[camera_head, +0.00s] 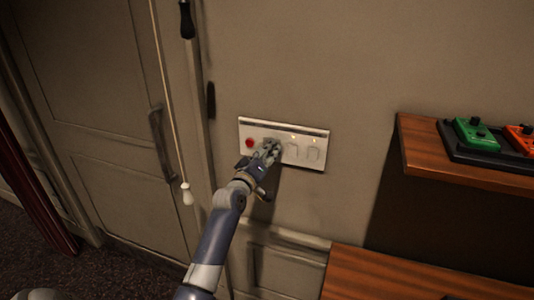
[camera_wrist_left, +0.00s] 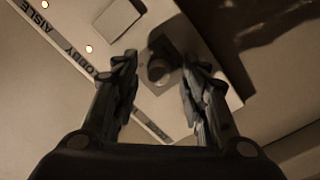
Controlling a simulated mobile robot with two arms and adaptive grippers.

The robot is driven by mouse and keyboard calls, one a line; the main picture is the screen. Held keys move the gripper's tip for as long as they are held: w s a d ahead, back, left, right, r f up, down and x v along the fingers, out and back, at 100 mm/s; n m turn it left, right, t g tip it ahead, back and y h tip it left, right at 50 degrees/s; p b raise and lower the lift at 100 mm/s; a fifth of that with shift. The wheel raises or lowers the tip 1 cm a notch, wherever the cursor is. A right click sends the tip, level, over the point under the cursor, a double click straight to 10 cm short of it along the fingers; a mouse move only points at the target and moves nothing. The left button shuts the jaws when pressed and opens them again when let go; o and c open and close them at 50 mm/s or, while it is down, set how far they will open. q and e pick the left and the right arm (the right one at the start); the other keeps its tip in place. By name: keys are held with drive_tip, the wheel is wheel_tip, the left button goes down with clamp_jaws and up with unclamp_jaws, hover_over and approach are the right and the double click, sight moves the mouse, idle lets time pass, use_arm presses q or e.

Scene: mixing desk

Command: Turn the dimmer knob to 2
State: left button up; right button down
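A pale wall panel (camera_head: 285,126) carries a red round button or light at its left and white switches (camera_head: 313,154) at its right. My left gripper (camera_head: 268,153) is at the panel's left-centre part and hides the knob area in the head view. In the left wrist view, the dark round dimmer knob (camera_wrist_left: 158,70) lies between and just beyond the two fingertips of my left gripper (camera_wrist_left: 162,84). The fingers are apart, with visible gaps to the knob. The knob's scale and pointer are too dark to read. My right gripper is not in view.
The panel's label strip (camera_wrist_left: 72,47) reads "LOBBY" and "AISLE" beside small lit lamps. A pull cord (camera_head: 187,194) hangs left of the panel, before a door with a handle (camera_head: 159,135). A wooden shelf (camera_head: 425,160) with green and orange boxes juts out at right.

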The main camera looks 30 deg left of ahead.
use_arm(q)
drive_tip(key=s+d, duration=0.2)
drive_tip(key=s, duration=0.9)
drive_tip(key=shift+s+d, duration=0.15)
drive_tip(key=shift+s, duration=0.25)
drive_tip(key=shift+f, duration=0.15)
